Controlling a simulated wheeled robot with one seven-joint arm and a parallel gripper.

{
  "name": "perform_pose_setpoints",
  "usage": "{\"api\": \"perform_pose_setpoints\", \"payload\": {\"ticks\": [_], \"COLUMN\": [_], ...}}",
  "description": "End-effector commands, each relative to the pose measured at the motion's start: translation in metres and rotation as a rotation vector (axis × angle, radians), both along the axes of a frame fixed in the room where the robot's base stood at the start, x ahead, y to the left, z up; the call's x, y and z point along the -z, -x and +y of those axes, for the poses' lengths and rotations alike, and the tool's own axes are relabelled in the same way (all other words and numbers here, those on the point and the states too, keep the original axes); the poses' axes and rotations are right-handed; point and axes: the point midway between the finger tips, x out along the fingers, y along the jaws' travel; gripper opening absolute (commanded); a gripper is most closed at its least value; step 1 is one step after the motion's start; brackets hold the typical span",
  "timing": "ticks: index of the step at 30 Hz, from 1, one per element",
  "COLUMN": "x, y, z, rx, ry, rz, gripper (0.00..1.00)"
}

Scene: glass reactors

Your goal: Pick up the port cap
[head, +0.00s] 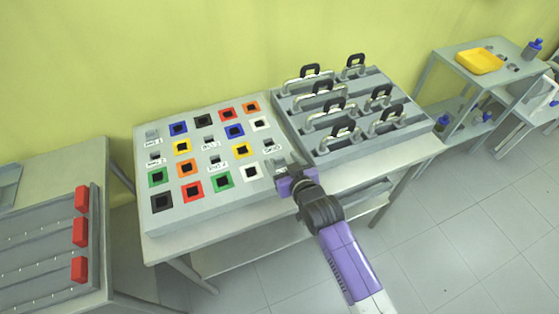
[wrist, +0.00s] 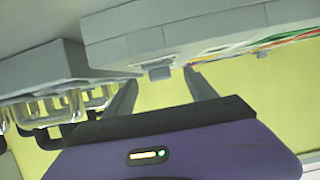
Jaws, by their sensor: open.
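My gripper (head: 287,168) is at the front right corner of the panel board (head: 190,216) in the head view. In the wrist view the fingers of my gripper (wrist: 161,77) are spread apart. A small grey block (wrist: 160,72) on the board's edge shows between the fingertips, with no visible grip on it. I cannot tell whether this block is the port cap. No other thing in view is clearly a port cap. My gripper hides part of the board's corner in the head view.
A grey rack with several black-handled pieces (head: 340,132) stands right of the board. A side table holds a yellow tray (head: 479,61), small dark items and a blue bottle (head: 533,49). A left table has red blocks (head: 80,232). The floor (head: 450,230) at front right is clear.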

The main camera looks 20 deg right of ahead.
Motion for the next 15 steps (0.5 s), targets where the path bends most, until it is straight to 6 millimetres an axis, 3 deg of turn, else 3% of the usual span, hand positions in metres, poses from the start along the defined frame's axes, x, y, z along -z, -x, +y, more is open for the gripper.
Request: {"api": "perform_pose_setpoints", "payload": {"ticks": [6, 15], "x": [0.008, 0.011], "y": [-0.021, -0.025], "z": [0.001, 0.001], "rx": [0.000, 0.000], "ry": [-0.001, 0.000], "rz": [-0.001, -0.001], "gripper": [0.65, 0.65]}}
